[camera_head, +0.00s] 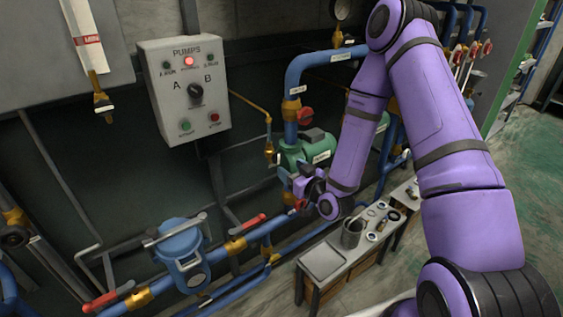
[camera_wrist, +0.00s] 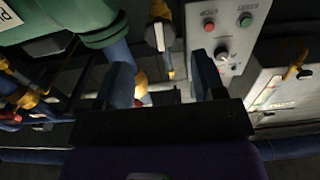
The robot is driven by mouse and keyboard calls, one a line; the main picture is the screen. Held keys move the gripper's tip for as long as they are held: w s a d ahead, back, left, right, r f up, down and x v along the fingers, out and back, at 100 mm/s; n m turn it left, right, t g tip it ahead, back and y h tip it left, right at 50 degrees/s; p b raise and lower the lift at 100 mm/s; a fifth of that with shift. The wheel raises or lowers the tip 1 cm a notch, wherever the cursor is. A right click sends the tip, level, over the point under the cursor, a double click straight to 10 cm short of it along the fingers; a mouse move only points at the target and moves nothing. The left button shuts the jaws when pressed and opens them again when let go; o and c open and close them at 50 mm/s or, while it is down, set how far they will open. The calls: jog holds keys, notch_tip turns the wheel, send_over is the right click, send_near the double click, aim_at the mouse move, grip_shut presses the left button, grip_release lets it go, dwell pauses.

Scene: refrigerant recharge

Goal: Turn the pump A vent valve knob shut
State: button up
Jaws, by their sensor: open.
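My gripper (camera_wrist: 163,80) is open, its two dark fingers apart with nothing held between them. In the wrist view a small knob (camera_wrist: 159,37) with a pale face and dark rim sits on a brass fitting, beyond the fingertips and roughly in line with the gap; it looks like the vent valve knob. I cannot read its turn position. In the head view the thin brass vent line (camera_head: 250,106) drops to a brass valve (camera_head: 269,151) beside the green pump (camera_head: 306,154).
A grey PUMPS control box (camera_head: 186,90) with a lit red lamp hangs on the wall. Blue pipes (camera_head: 292,75) surround the pump. A blue strainer body (camera_head: 183,250) is at lower left.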

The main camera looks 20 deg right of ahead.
aim_at(278, 159)
jog(key=x, duration=0.5)
jog(key=shift+w, duration=0.15)
jog(key=shift+a, duration=0.1)
jog(key=c, duration=0.9)
jog(key=shift+m, duration=2.2)
jog(key=m, duration=0.4)
jog(key=shift+m, duration=0.3)
